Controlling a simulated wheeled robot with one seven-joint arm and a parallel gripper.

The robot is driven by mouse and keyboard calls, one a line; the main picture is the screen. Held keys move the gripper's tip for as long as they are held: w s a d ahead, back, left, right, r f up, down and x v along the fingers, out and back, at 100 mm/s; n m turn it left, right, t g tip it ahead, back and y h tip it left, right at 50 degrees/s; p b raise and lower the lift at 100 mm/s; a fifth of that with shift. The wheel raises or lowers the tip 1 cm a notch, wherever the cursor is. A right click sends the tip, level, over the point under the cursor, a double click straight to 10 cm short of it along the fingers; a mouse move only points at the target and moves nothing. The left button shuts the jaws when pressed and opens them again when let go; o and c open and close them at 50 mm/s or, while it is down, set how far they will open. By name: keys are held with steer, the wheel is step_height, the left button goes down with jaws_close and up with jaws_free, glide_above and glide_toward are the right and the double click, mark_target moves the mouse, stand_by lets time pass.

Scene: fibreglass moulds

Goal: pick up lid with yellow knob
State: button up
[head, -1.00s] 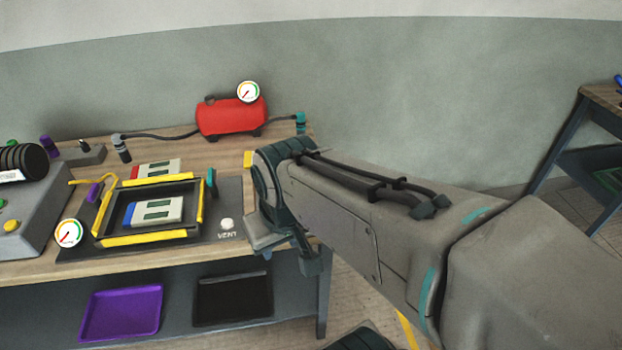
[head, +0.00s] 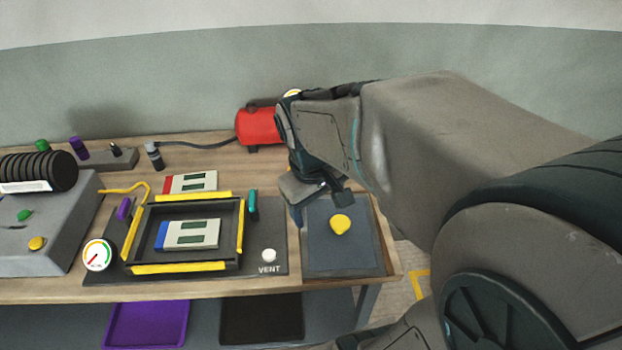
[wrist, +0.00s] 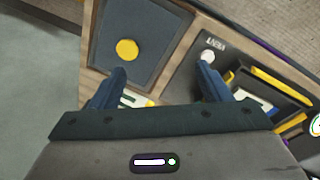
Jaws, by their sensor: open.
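The lid (head: 318,252) is a flat dark grey square plate with a round yellow knob (head: 340,225). It lies at the right end of the wooden bench, just right of the black panel. In the wrist view the lid (wrist: 111,68) and its knob (wrist: 127,50) are at the upper left, beyond the left finger. My gripper (wrist: 160,85) is open and empty, with its two blue fingers apart. In the head view my gripper (head: 297,208) hangs over the lid's back left area, above the bench; its fingers are mostly hidden by the wrist.
Left of the lid is a black panel with a white VENT button (head: 269,255) and a yellow-edged frame (head: 180,267). A red tank (head: 258,126) stands behind, partly hidden by my arm. A grey machine (head: 45,250) is at far left. Purple (head: 145,325) and black trays (head: 262,318) lie below.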

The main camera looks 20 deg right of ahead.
mark_target(339, 221)
steer(key=w+d+f+n+g+p, duration=0.1)
steer(key=w+d+f+n+g, duration=0.15)
steer(key=w, duration=0.25)
steer(key=w+d+f+n+g+p, duration=0.1)
steer(key=w+d+f+n, duration=0.25)
steer(key=w, duration=0.25)
steer(key=shift+h, duration=0.3)
steer(key=x, duration=0.4)
steer(key=p+x, duration=0.1)
steer(key=x, duration=0.3)
steer(key=d+x, duration=0.1)
steer(key=x, duration=0.4)
steer(key=shift+s+r, duration=0.15)
steer(key=shift+s, duration=0.1)
steer(key=c, duration=1.3)
steer(key=shift+r, duration=0.1)
steer(key=shift+c, duration=0.2)
